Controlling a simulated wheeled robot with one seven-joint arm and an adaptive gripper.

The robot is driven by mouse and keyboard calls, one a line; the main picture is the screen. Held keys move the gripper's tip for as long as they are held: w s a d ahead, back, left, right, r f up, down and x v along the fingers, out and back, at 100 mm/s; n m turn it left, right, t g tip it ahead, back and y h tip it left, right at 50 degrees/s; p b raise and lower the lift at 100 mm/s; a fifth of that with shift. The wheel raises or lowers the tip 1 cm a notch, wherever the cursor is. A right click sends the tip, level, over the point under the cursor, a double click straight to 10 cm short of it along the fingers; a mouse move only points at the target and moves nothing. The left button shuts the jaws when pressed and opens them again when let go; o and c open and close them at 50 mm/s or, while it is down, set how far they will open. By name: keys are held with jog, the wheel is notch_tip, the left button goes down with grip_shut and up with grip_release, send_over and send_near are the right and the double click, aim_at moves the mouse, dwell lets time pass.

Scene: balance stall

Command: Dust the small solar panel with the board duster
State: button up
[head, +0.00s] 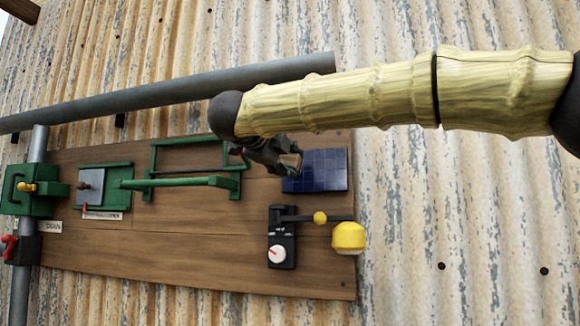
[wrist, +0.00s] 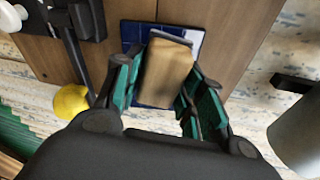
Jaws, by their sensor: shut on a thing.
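The small solar panel (head: 322,170) is a dark blue gridded square on the right part of the brown wooden board. It also shows in the wrist view (wrist: 132,34), partly hidden behind the board duster. The board duster (wrist: 165,72) has a tan wooden body with a grey layer at its far end. My gripper (wrist: 153,92) is shut on the duster, with a green-padded finger at each side. In the head view my gripper (head: 275,158) is at the panel's left edge, the duster's end (head: 292,162) overlapping the panel's upper left. I cannot tell whether the duster touches the panel.
Below the panel are a black device with a white dial (head: 278,252), a lever with a yellow knob (head: 320,217) and a yellow weight (head: 348,236). A green frame (head: 190,182) is to the left. A grey pipe (head: 170,97) runs above the wooden board (head: 180,240).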

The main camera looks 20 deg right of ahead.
jog(key=shift+s+a+r, duration=0.15)
jog(key=shift+s+a, duration=0.25)
jog(key=shift+s, duration=0.2)
jog(key=shift+b+v, duration=0.4)
jog(key=shift+v, duration=1.05)
jog(key=shift+s+d, duration=0.15)
